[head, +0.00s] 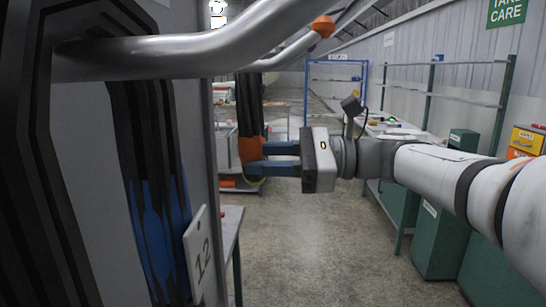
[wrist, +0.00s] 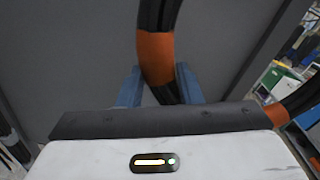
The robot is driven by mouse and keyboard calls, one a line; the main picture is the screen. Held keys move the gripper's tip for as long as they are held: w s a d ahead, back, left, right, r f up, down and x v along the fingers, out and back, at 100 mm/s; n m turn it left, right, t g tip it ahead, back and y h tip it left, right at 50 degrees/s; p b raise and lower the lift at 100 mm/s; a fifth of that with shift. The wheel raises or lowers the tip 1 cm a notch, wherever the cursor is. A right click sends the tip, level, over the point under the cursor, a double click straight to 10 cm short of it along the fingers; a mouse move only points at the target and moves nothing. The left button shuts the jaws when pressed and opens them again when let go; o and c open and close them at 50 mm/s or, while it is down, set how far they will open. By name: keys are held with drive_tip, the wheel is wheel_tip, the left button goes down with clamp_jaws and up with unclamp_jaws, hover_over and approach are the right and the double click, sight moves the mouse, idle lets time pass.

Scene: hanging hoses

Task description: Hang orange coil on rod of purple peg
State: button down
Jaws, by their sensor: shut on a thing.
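The orange coil, a black hose bundle with an orange band (head: 250,149), is in front of the board at centre left in the head view. My gripper (head: 268,159) comes in from the right, its blue fingers shut on the coil at the orange band. In the wrist view the band (wrist: 156,56) lies between the fingertips (wrist: 158,85). The coil's black strands rise to a metal rod with an orange tip (head: 323,26); I cannot tell whether the rod bears it.
A thick metal rod (head: 180,52) crosses the upper left, close to the camera. A blue-banded black coil (head: 160,220) hangs below it, beside a plate marked 12 (head: 200,256). Green cabinets (head: 448,225) and a bench stand right. The floor (head: 315,240) below my gripper is clear.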

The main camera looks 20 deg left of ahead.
drive_tip(key=shift+r, duration=0.1)
drive_tip(key=c, duration=0.9)
unclamp_jaws()
drive_tip(key=shift+c, duration=0.2)
